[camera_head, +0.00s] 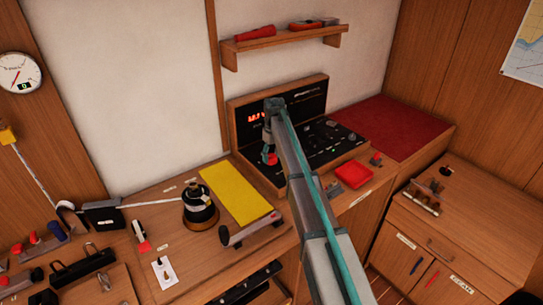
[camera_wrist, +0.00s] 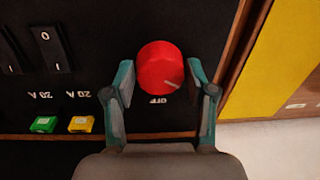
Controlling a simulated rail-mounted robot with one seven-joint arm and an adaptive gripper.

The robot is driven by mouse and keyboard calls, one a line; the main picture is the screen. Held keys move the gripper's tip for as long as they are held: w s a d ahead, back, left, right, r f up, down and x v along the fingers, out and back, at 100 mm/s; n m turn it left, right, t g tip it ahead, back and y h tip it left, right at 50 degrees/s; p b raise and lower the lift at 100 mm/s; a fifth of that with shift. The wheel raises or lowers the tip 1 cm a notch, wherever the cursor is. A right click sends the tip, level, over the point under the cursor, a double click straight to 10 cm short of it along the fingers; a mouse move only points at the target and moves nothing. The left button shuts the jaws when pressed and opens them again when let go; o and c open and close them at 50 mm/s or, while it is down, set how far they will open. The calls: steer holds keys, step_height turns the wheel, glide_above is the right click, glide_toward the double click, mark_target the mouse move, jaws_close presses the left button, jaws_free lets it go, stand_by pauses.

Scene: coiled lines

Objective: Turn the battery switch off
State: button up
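The battery switch is a round red knob (camera_wrist: 160,68) on a black panel (camera_wrist: 75,75) in the wrist view. A white mark on the knob points to its lower right, and an upside-down "OFF" label sits just below it. My gripper (camera_wrist: 160,75) is open, with one finger on each side of the knob. Small gaps seem to show between the fingers and the knob; contact is hard to tell. In the head view my gripper (camera_head: 269,157) is at the left part of the panel (camera_head: 335,132), with a bit of red showing at its tip.
In the wrist view, rocker switches (camera_wrist: 55,48) and green (camera_wrist: 44,124) and yellow (camera_wrist: 80,124) buttons lie left of the gripper. A wooden rim edges the panel. In the head view, a yellow sheet (camera_head: 237,193) and a winch (camera_head: 200,210) are left; a red tray (camera_head: 353,174) is right.

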steer(key=c, duration=0.6)
steer(key=shift+m, duration=0.3)
steer(key=m+b, duration=0.2)
steer(key=m, duration=0.3)
steer(key=m+b, duration=0.1)
steer(key=m, duration=0.5)
steer(key=shift+t+b, duration=0.3)
steer(key=o, duration=1.1)
steer(key=shift+o, duration=0.2)
steer(key=shift+s, duration=0.1)
